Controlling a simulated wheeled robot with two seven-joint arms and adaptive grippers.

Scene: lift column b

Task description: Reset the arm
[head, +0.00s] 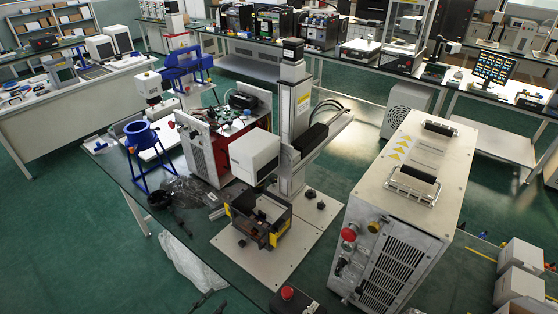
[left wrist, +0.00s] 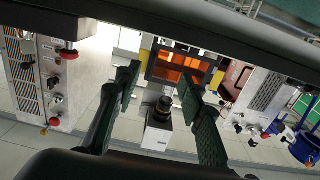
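My left gripper (head: 209,304) shows only as dark fingertips at the bottom edge of the head view, by the near edge of the bench. In the left wrist view my left gripper (left wrist: 158,85) has its two dark fingers spread wide, with nothing between them. Beyond them are a white block with a black lens (left wrist: 159,120) and a dark frame with orange panes (left wrist: 180,66). My right gripper is in neither view. The lift column (head: 297,115) stands upright on a pale base plate, with a white head (head: 255,156) on its side.
A dark open box with yellow corners (head: 258,222) sits on the plate. A large grey cabinet (head: 408,185) stands at right. A blue stand (head: 143,150), black cables (head: 168,196) and a red button (head: 287,293) are nearby. Green floor is open at left.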

